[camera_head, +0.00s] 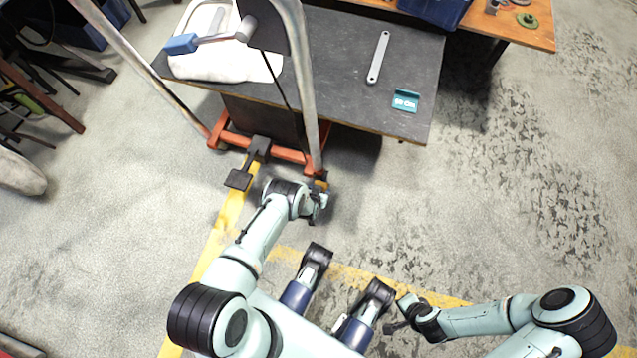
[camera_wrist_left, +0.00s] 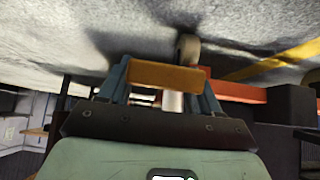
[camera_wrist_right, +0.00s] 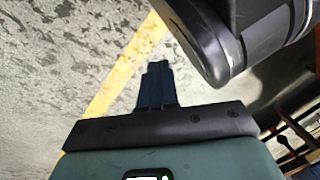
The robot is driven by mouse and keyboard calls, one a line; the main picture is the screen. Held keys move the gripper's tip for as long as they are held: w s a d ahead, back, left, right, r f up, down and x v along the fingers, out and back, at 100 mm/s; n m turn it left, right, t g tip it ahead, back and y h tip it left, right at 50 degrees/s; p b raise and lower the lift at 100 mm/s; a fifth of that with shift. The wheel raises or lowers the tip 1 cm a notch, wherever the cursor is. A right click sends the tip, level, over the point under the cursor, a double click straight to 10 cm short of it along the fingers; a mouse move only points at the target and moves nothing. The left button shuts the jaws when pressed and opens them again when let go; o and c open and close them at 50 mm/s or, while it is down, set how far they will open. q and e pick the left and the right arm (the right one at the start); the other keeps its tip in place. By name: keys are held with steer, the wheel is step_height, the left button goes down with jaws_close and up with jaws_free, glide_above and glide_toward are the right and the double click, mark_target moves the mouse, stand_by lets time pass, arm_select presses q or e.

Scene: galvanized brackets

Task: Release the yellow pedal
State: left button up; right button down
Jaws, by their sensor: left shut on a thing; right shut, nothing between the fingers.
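The yellow pedal (camera_head: 321,184) is at the low front of the cart, beside its orange-red frame (camera_head: 290,156); my left gripper partly hides it in the head view. My left gripper (camera_head: 319,203) is at the pedal. In the left wrist view the pedal (camera_wrist_left: 165,77) shows as an orange-yellow block between the two blue fingers, and the gripper is shut on it. My right gripper (camera_head: 390,327) is away from the cart, low in the head view. Its fingers (camera_wrist_right: 156,85) are together and empty in the right wrist view.
A black pedal (camera_head: 240,179) sticks out to the left of the yellow one. The cart's dark deck (camera_head: 340,70) carries a white sack (camera_head: 225,62), a grey bracket (camera_head: 378,57) and a teal sign (camera_head: 405,100). A wooden bench (camera_head: 535,32) stands behind. Floor to the right is clear.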

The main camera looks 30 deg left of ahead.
arm_select(q)
steer(key=shift+r, duration=0.1)
steer(key=o, duration=1.4)
steer(key=shift+o, duration=0.2)
steer(key=p+v, duration=0.2)
steer(key=v, duration=0.2)
steer(key=shift+w+r+p, duration=0.1)
steer(key=shift+w+p, duration=0.05)
steer(key=shift+p, duration=0.15)
arm_select(e)
steer(key=w+r+t, duration=0.1)
steer(key=w+r, duration=0.2)
steer(key=r, duration=0.1)
arm_select(q)
steer(key=p+v, duration=0.4)
steer(key=v, duration=0.5)
arm_select(e)
steer(key=s+a+r+g+y, duration=0.1)
steer(key=s+a+r+g, duration=0.1)
steer(key=s+a+r, duration=0.2)
steer(key=shift+s+a+r+n, duration=0.15)
steer(key=shift+s+r+n, duration=0.35)
steer(key=shift+s, duration=0.6)
